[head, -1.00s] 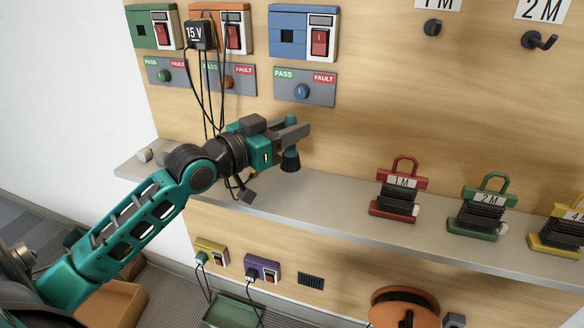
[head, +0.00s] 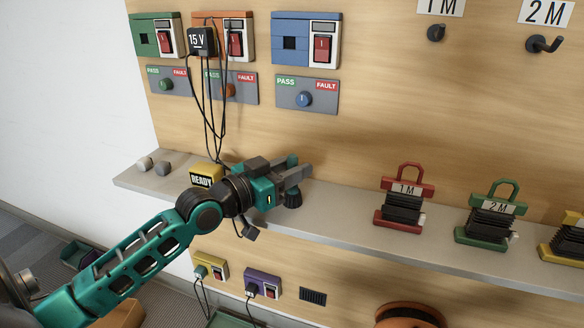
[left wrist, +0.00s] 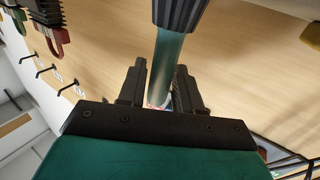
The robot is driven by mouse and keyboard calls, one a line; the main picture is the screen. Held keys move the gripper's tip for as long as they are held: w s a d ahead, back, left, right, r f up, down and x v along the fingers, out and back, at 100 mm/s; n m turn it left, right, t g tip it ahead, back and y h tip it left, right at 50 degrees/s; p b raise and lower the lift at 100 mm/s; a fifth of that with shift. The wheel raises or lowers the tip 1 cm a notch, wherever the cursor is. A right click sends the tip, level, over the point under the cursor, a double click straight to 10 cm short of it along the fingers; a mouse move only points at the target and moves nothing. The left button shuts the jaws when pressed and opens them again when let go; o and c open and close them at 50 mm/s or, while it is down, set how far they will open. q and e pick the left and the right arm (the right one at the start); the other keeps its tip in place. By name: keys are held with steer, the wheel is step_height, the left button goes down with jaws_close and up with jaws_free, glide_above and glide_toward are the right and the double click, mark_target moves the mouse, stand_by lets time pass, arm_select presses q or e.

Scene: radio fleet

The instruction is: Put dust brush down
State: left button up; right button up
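The dust brush (head: 292,199) is upright, its dark bristles down, at the surface of the grey shelf (head: 345,217). I cannot tell for sure whether the bristles bear on the shelf. My left gripper (head: 297,171) is shut on its handle, and the fingers hide most of it in the head view. In the left wrist view the teal-grey handle (left wrist: 168,60) runs between the two dark fingers (left wrist: 160,88), with the dark brush head (left wrist: 180,12) beyond. My right gripper is not in view.
A yellow READY block (head: 204,175) and two small grey knobs (head: 153,165) are left of the gripper on the shelf. Red (head: 404,203) and green (head: 487,222) 1 M and 2 M holders stand to the right. Shelf is bare between brush and red holder. Cables hang behind.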

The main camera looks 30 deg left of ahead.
arm_select(q)
steer(key=o, duration=0.3)
steer(key=shift+r, duration=0.1)
steer(key=shift+r, duration=0.1)
steer(key=shift+p+v, duration=0.6)
steer(key=shift+v, duration=5.4)
steer(key=s+d+f+n+g+y, duration=0.1)
steer(key=s+d+f+g, duration=0.15)
steer(key=f, duration=0.55)
steer(key=s+d+f+g+y, duration=0.1)
steer(key=d+f, duration=0.2)
steer(key=f, duration=0.4)
steer(key=d+f+g, duration=0.1)
steer(key=d+f, duration=0.2)
steer(key=d, duration=0.1)
steer(key=s+d+f+g, duration=0.1)
steer(key=d+f, duration=0.2)
steer(key=d, duration=0.2)
steer(key=s+d+f+g, duration=0.1)
steer(key=d+f, duration=0.2)
steer(key=d, duration=0.1)
steer(key=shift+d+m, duration=0.2)
steer(key=shift+m, duration=0.1)
